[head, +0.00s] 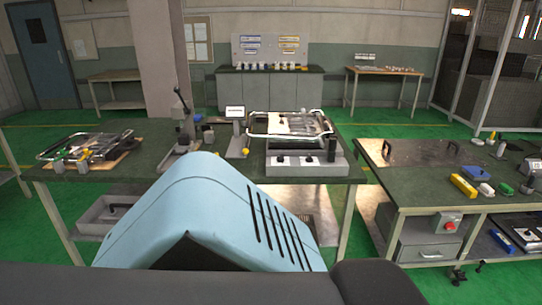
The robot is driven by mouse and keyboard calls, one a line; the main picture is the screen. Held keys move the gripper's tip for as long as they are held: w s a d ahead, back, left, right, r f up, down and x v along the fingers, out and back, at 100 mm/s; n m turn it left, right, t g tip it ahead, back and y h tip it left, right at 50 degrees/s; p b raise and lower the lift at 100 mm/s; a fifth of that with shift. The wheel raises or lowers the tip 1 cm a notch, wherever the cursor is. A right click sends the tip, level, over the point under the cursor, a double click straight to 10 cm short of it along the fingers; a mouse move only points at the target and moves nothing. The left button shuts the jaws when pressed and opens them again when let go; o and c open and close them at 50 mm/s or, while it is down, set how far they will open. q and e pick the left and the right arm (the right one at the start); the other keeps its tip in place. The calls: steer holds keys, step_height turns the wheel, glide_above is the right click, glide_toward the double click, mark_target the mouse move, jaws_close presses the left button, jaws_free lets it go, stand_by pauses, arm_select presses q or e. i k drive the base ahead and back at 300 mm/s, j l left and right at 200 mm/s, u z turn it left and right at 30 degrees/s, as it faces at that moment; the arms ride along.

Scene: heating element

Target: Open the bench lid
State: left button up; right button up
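A dark, flat panel with two black handles, which looks like the bench lid (422,154), lies flat in the top of the right workbench (420,185). One black handle (387,151) is at its left end and the other (454,147) is at its back right. The panel appears shut, level with the bench top. Neither of my grippers is in view.
A yellow block (464,186), a blue part (486,189) and small tools lie right of the panel. A left workbench (215,170) holds wire-framed trays. Green floor separates the benches.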

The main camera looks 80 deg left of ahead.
mark_target(294, 129)
steer(key=u, duration=3)
steer(key=i+l, duration=0.1)
steer(key=i, duration=0.3)
steer(key=i+l+u, duration=0.15)
steer(key=i, duration=0.25)
